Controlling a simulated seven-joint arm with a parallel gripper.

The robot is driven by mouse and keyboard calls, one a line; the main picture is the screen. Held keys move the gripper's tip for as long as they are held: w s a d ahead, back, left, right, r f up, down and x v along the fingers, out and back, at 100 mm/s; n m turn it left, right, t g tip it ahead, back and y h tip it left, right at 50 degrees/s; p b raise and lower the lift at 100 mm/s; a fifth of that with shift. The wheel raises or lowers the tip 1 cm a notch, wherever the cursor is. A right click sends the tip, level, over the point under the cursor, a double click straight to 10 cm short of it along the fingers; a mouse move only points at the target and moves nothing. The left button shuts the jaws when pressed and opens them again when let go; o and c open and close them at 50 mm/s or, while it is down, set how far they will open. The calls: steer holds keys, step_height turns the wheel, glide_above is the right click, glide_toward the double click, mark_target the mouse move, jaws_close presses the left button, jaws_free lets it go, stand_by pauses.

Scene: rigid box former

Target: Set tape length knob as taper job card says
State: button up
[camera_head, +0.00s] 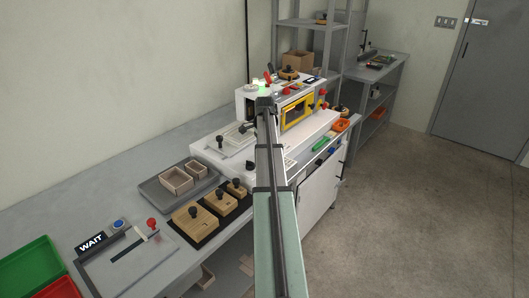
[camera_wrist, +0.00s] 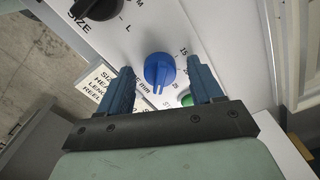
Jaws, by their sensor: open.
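In the wrist view a blue knob (camera_wrist: 158,74) with a pale pointer line sits on a white panel. Its scale reads 15 at the upper right, other marks are partly hidden, and "mm" lettering is beside it. The pointer line faces the bottom of the picture. My gripper (camera_wrist: 160,64) is open, with one finger on each side of the knob; whether either touches it I cannot tell. A card (camera_wrist: 99,82) with lines starting SIZE, HEAD, LENGTH and REEL is partly hidden behind the left finger; its values are not readable.
A black knob (camera_wrist: 96,8) labelled SIZE is at the upper left, and a green button (camera_wrist: 187,99) is near the right finger. In the head view, the white machine (camera_head: 246,98) stands on the bench, with wooden blocks (camera_head: 194,222) and a grey tray (camera_head: 150,187) to its left.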

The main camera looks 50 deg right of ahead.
step_height(320, 180, up, 14)
stand_by(0.6)
steer(key=shift+f, duration=0.1)
stand_by(0.4)
